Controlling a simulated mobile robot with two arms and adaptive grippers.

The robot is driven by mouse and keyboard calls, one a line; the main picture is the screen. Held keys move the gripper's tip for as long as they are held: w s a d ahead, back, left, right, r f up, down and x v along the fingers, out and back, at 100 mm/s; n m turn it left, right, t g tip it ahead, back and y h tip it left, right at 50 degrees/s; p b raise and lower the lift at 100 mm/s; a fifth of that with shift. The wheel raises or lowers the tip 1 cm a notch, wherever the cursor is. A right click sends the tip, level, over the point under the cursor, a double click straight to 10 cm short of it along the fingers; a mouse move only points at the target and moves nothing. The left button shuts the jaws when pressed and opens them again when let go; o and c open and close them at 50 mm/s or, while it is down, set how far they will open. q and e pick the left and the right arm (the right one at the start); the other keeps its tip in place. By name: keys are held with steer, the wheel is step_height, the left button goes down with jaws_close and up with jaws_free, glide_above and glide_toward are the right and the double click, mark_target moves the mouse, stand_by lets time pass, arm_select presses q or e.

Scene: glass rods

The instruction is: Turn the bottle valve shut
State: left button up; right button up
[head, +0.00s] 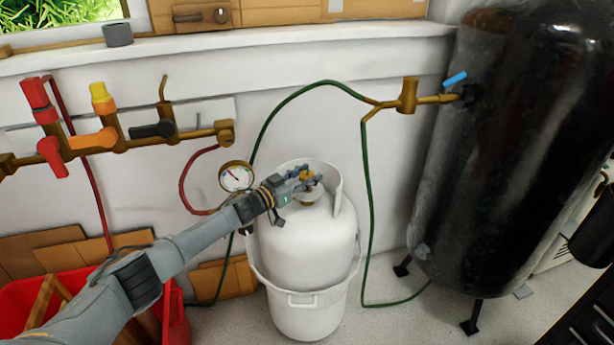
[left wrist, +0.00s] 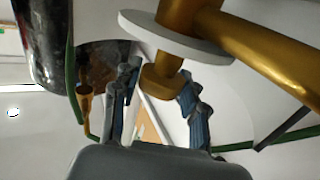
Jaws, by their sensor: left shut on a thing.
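The white gas bottle (head: 300,245) stands upright on the floor inside a white tub (head: 305,318). Its brass bottle valve (head: 306,176) sits at the top within a white collar, partly hidden by my gripper. My left gripper (head: 304,180) reaches in from the left and is shut on the valve. In the left wrist view, the brass valve end (left wrist: 160,85) lies between the two fingers of my left gripper (left wrist: 160,90), below a pale disc (left wrist: 178,38) and a thick brass pipe (left wrist: 262,50). The finger contact is partly hidden. My right gripper is not in view.
A round gauge (head: 236,177) stands just left of the bottle. Green hose (head: 368,210) runs to a brass fitting (head: 408,95) at the large black tank (head: 510,140). A brass manifold (head: 120,140) with coloured handles is on the wall. A red crate (head: 175,320) stands lower left.

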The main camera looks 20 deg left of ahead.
mark_target(307, 174)
arm_select(q)
steer(key=shift+r, duration=0.1)
steer(key=o, duration=1.2)
steer(key=shift+c, duration=0.2)
step_height(307, 174, up, 10)
steer(key=shift+f, duration=0.1)
steer(key=shift+w, duration=0.1)
